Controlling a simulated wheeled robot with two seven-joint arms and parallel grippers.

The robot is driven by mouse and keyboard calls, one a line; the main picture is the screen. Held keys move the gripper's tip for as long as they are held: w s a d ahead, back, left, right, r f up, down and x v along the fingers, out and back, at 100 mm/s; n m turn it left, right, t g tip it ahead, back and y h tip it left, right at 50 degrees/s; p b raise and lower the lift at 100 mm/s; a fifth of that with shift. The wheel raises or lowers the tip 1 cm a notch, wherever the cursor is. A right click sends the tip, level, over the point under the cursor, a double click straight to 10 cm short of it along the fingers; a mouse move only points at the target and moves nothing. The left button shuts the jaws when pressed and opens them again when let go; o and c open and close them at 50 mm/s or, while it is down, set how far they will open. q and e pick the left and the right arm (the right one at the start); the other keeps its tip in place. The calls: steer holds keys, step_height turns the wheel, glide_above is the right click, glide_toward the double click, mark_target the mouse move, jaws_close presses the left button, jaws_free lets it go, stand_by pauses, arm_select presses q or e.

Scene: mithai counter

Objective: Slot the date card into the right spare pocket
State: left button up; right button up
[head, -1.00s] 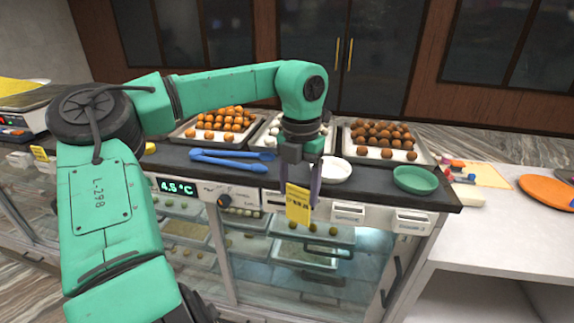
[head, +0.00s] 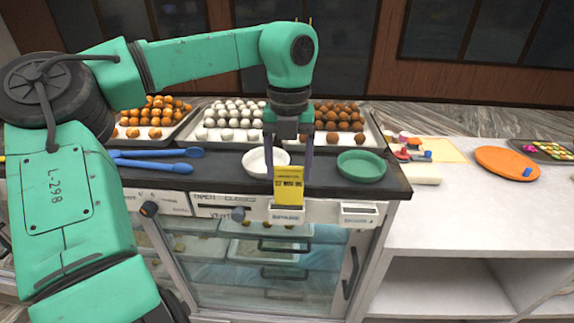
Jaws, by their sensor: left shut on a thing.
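The yellow date card (head: 289,187) hangs upright with dark print on it. My left gripper (head: 289,176) is shut on it, one finger at each side edge. The card is in front of the counter's front edge, directly over a white labelled pocket (head: 287,216). Its lower edge meets the pocket's top in the picture; I cannot tell whether it is inside. Another white pocket (head: 359,214), farther right on the same front, shows no card. My right gripper is not in view.
A white bowl (head: 256,161) and a green bowl (head: 361,167) stand on the dark counter (head: 225,178) behind the card. Blue tongs (head: 152,165) lie at the left. Trays of sweets stand behind. A white side table (head: 465,215) is at the right.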

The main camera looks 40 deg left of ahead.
arm_select(q)
steer(key=shift+w, duration=0.1)
steer(key=shift+r, duration=0.1)
steer(key=shift+s+r, duration=0.1)
steer(key=shift+s, duration=0.4)
steer(key=shift+w+f, duration=0.2)
steer(key=shift+w, duration=0.15)
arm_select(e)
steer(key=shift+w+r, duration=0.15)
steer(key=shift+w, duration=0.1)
arm_select(q)
steer(key=shift+s+r, duration=0.1)
steer(key=shift+s, duration=0.15)
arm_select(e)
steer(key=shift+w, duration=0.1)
arm_select(q)
steer(key=shift+f+b, duration=1.6)
steer(key=shift+f, duration=0.6)
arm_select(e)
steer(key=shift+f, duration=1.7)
